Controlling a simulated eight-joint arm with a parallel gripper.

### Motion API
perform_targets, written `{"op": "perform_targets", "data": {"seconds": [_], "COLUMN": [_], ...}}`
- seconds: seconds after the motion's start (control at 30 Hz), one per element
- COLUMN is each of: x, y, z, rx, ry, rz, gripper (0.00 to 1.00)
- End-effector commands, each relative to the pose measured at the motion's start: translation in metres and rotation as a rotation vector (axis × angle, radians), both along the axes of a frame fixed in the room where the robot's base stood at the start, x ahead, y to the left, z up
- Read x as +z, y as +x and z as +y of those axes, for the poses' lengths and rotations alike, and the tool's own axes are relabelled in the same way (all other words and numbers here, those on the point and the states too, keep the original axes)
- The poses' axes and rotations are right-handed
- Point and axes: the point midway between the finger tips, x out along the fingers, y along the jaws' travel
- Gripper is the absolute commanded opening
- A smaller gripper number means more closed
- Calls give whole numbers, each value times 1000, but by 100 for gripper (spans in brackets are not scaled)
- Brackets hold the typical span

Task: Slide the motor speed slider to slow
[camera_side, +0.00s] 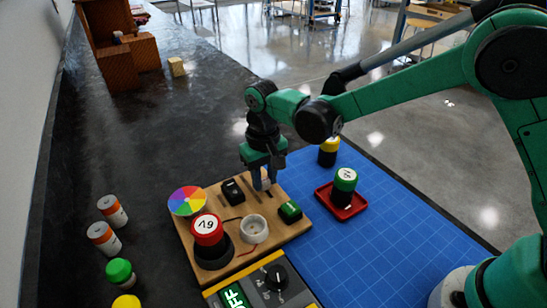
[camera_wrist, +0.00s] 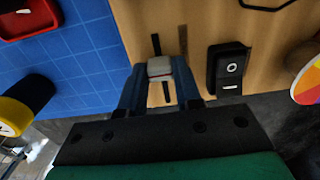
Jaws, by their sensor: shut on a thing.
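My gripper (camera_side: 262,183) is over the back part of the wooden board (camera_side: 188,237). In the wrist view my gripper (camera_wrist: 160,77) has its two fingers shut on the pale slider knob (camera_wrist: 160,67). A dark slot (camera_wrist: 156,44) shows beyond the knob, and a short piece of it shows on the near side. A dark strip lies beside the slot, its marking too small to read. In the side view the knob is mostly hidden by the fingers.
A black rocker switch (camera_side: 232,190) stands close beside my gripper. The board also holds a color wheel (camera_side: 187,201), a red-topped 9V battery (camera_side: 208,230), a white round part (camera_side: 253,228) and a green-topped block (camera_side: 290,211). A red tray (camera_side: 329,203) with a battery sits on the blue mat (camera_side: 370,255).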

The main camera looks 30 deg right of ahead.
Motion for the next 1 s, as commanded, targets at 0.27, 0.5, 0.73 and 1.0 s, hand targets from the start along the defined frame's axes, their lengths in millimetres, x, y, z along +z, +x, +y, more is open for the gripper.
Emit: {"op": "perform_targets", "data": {"seconds": [0.27,0.5,0.73,1.0], "x": [0,0,0,15], "y": [-20,-21,-19,-19], "z": [0,0,0,0], "rx": [1,2,1,1], "ry": [1,1,1,1], "rz": [4,7,3,1], "gripper": [0,46,61,61]}}
